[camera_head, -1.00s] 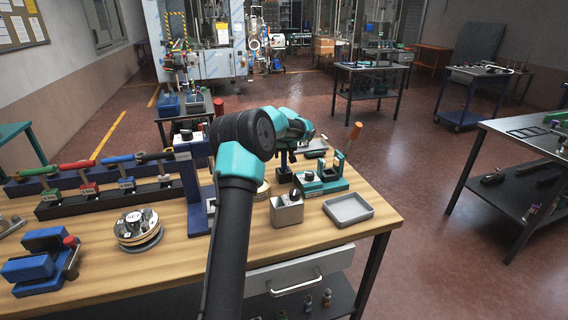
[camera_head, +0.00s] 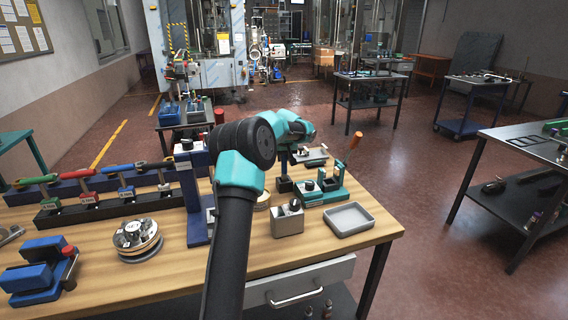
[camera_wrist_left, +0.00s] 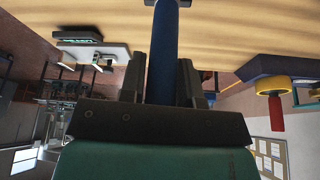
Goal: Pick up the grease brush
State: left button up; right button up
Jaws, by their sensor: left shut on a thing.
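My left gripper (camera_head: 284,150) is over the back right part of the wooden bench, partly hidden behind its own wrist in the head view. In the left wrist view its two dark fingers (camera_wrist_left: 162,85) are shut on a dark blue upright handle (camera_wrist_left: 163,50), which I take to be the grease brush. Below the gripper in the head view, a short dark length of it (camera_head: 284,166) shows above a small black holder (camera_head: 284,185). The brush's bristles are hidden, and I cannot tell whether it is clear of the holder. My right gripper is not in view.
In front are a grey box (camera_head: 287,217) and an empty grey tray (camera_head: 349,219). A dark blue post (camera_head: 193,205) stands left of my arm. The bench's front right corner is clear.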

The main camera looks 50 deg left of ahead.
pick_arm(q)
notch_tip(320, 180, up, 7)
jog(key=shift+r, duration=0.1)
dwell(0.7)
